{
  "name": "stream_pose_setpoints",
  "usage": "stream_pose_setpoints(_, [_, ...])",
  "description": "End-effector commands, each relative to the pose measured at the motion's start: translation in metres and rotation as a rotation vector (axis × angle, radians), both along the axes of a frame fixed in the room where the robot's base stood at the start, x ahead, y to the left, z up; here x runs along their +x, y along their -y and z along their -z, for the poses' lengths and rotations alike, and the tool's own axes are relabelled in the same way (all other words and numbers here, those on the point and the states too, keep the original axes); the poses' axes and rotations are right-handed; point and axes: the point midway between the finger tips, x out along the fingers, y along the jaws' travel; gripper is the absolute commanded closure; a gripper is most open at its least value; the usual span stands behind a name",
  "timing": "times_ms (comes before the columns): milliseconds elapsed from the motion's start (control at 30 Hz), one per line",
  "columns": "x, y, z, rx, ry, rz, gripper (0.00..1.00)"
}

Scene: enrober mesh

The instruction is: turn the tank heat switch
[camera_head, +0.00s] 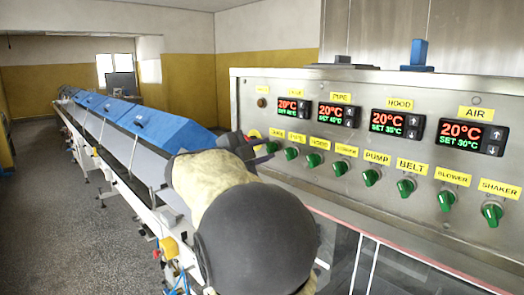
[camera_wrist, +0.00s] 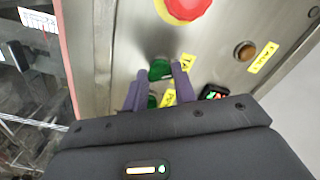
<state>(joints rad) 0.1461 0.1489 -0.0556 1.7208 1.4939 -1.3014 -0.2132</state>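The tank heat switch is a green knob at the left end of the switch row. In the wrist view this knob (camera_wrist: 160,70) sits between the two purple fingertips of my gripper (camera_wrist: 160,74), beside a yellow label starting "TA". The fingers are apart, one on each side of the knob; I cannot tell whether they touch it. In the head view my gripper (camera_head: 258,146) is at the left end of the row, and my arm hides part of the panel there. The tank knob (camera_head: 272,147) shows just right of the fingers.
More green knobs, such as the pipe knob (camera_head: 291,153), run rightward along the steel panel. Temperature displays (camera_head: 338,115) sit above them. Blue-covered conveyor (camera_head: 150,122) stretches left.

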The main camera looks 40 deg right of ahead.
Motion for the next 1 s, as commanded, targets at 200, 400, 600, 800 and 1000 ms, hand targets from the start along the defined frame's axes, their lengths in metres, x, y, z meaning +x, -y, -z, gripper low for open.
stream_pose_setpoints(200, [-0.0002, -0.0002, 0.0006, 0.001, 0.003, 0.0, 0.96])
stream_pose_setpoints(400, [-0.0003, -0.0003, 0.002, 0.004, 0.035, 0.0, 0.96])
stream_pose_setpoints(600, [-0.0004, -0.0003, 0.004, 0.009, 0.121, 0.001, 0.96])
stream_pose_setpoints(800, [-0.0004, -0.0004, 0.006, 0.02, 0.263, 0.001, 0.95])
stream_pose_setpoints(1000, [-0.0003, -0.0003, 0.0069, 0.035, 0.444, 0.001, 0.95])
